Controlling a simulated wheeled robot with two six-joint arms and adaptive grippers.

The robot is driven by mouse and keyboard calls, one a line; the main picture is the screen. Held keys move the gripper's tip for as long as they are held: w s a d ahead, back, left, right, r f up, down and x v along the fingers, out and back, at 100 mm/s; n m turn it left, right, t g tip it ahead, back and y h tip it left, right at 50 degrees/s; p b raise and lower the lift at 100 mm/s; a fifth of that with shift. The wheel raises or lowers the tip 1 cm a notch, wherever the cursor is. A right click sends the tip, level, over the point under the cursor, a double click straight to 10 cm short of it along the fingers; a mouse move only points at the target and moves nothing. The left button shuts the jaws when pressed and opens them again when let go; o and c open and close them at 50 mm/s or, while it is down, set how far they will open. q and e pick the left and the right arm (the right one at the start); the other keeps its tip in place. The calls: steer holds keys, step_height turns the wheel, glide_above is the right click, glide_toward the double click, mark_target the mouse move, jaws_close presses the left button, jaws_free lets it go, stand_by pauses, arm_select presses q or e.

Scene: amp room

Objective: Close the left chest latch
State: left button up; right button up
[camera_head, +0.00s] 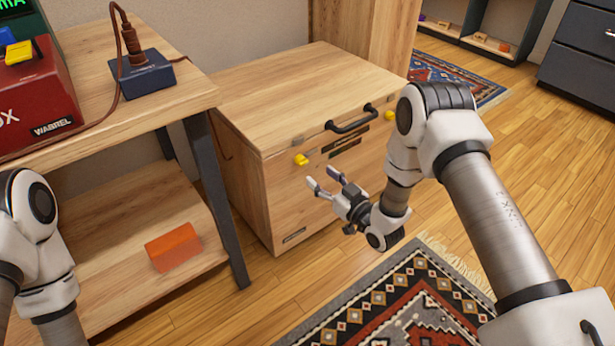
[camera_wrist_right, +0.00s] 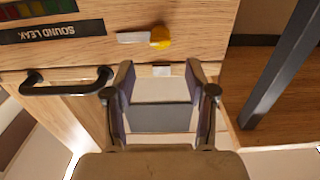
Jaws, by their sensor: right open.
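The wooden chest (camera_head: 300,100) stands against the wall with its lid down. Its left latch (camera_head: 301,159) is a small yellow knob at the upper left of the front face. In the right wrist view the left latch (camera_wrist_right: 160,38) shows a pale metal tab lying sideways from the knob. A right yellow latch (camera_head: 390,115) sits past the handle. My right gripper (camera_head: 323,180) is open and empty in front of the chest, a little below and right of the left latch, apart from it. The open fingers also show in the wrist view (camera_wrist_right: 160,85). My left gripper is out of view.
A black handle (camera_head: 352,119) juts from the chest front between the latches. A wooden bench (camera_head: 190,92) with a dark metal leg (camera_head: 215,195) stands close on the left. An orange block (camera_head: 173,247) lies on its lower shelf. A patterned rug (camera_head: 400,300) covers the floor in front.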

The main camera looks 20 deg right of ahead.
mark_target(303, 165)
steer(key=b+x, duration=0.2)
steer(key=x, duration=0.4)
steer(key=shift+w, duration=0.15)
jaws_close()
steer(key=shift+n, duration=0.3)
steer(key=n+p, duration=0.2)
steer(key=n, duration=0.1)
steer(key=shift+a+r, duration=0.1)
steer(key=n+p, duration=0.2)
steer(key=n, duration=0.3)
steer(key=shift+a+p, duration=0.1)
steer(key=shift+p, duration=0.2)
steer(key=n+p, duration=0.2)
steer(key=n, duration=0.3)
steer(key=shift+f+n+p, duration=0.15)
steer(key=shift+n+p, duration=0.25)
steer(key=shift+n, duration=0.65)
steer(key=shift+f+n+p, duration=0.15)
steer(key=shift+n+p, duration=0.25)
steer(key=shift+n, duration=0.65)
